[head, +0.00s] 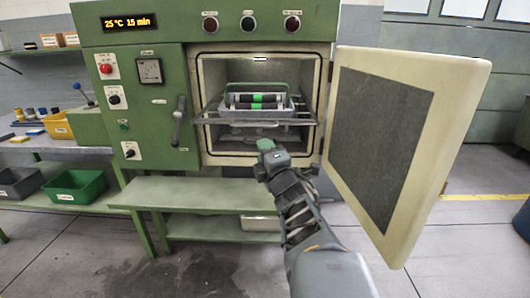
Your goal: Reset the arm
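My arm reaches forward from the lower right, and my gripper (266,147) is in front of the open chamber (213,75) of the green machine. Its fingers point away from me, so I cannot tell whether they are open or shut. A grey tray (238,117) with a green handle sits on the wire rack (212,118) inside the chamber. Dark rolls with bright green bands (257,98) lie in the tray. The gripper looks apart from the tray, a little below and in front of it.
The chamber door (455,110) stands wide open on the right, close to my arm. A green bench (160,190) with a lower shelf stands below the chamber. A side table on the left holds a green bin (75,194) and a yellow bin (57,127). The floor (200,270) in front is clear.

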